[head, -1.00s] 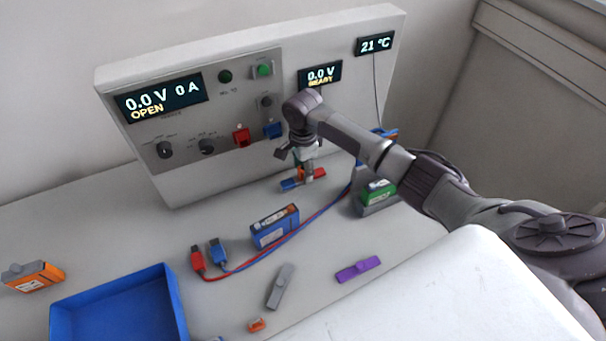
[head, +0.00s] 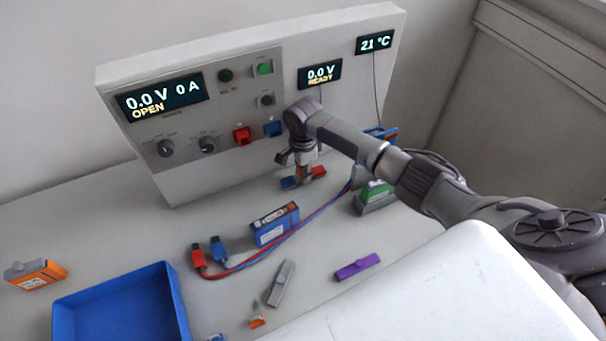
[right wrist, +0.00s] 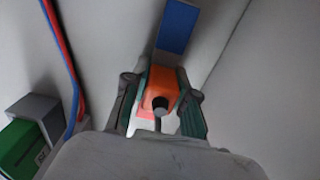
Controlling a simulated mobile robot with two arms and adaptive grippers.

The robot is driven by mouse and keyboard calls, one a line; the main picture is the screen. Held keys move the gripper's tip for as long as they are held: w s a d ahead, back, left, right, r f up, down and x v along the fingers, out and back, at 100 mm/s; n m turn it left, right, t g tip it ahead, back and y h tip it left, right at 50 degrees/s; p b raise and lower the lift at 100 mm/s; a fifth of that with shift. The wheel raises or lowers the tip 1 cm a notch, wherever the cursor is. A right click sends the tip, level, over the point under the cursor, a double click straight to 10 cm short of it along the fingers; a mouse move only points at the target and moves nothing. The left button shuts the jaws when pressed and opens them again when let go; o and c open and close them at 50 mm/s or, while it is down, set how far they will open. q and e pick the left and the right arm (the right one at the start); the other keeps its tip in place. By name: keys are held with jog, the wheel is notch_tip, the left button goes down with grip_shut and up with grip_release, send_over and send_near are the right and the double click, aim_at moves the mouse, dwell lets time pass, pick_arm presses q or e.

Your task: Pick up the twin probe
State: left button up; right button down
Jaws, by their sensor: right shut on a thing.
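The twin probe (head: 289,183) is a small bar with a blue end and a red end, lying at the foot of the cycler panel. In the right wrist view its orange middle (right wrist: 162,84) with a dark round knob sits between my fingers, and the blue end (right wrist: 177,27) sticks out beyond them. My right gripper (head: 304,174) points down over the probe and is shut on its orange middle, hiding much of it in the head view. I cannot tell whether the probe touches the table. My left gripper is not in view.
The cycler panel (head: 225,186) stands close behind the probe. Red and blue cables run past a blue battery (head: 275,226) in front. A green block in a grey holder (head: 377,196) stands to the right. A blue tray (head: 168,266), grey clip (head: 281,284) and purple clip (head: 357,267) lie nearer.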

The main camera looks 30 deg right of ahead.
notch_tip(320, 180, up, 10)
jog(key=shift+r+b, duration=0.1)
jog(key=shift+b, duration=0.8)
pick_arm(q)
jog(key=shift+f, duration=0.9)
